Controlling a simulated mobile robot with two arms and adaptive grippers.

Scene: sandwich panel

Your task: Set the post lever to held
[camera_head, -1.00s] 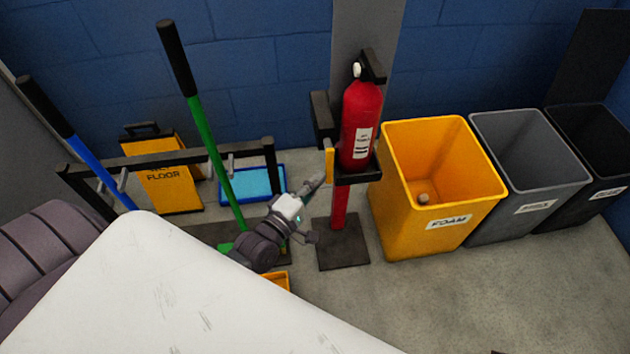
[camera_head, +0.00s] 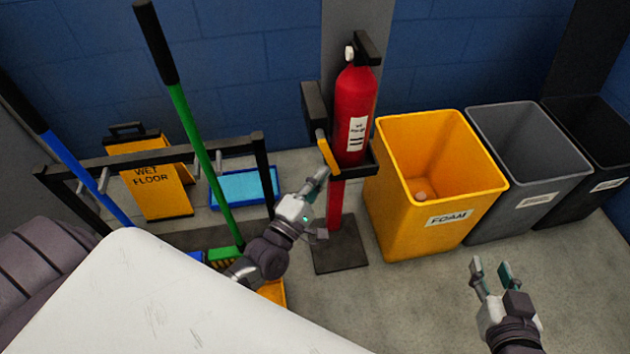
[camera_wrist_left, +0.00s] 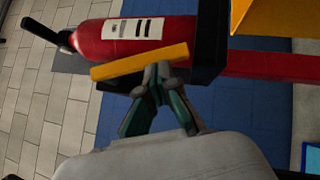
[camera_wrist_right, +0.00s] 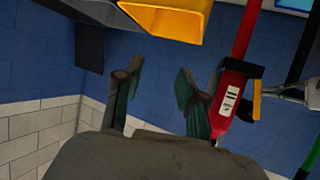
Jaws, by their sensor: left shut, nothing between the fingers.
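The post lever (camera_head: 326,152) is a yellow bar on a black box (camera_head: 314,104), beside the red fire extinguisher (camera_head: 356,110) on its post. It slants, its lower end swung to the right. It also shows in the left wrist view (camera_wrist_left: 135,62) and right wrist view (camera_wrist_right: 257,100). My left gripper (camera_head: 322,174) is shut and empty, its fingertips at the lever's lower part. In the left wrist view the fingertips (camera_wrist_left: 158,70) meet the bar's edge; I cannot tell whether they press it. My right gripper (camera_head: 490,268) is open and empty, in front of the bins.
A yellow foam bin (camera_head: 440,165), a grey bin (camera_head: 530,165) and a black bin (camera_head: 590,150) stand to the right. A rack (camera_head: 150,160) with a green-handled broom (camera_head: 195,130) and a wet floor sign (camera_head: 158,190) are left.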

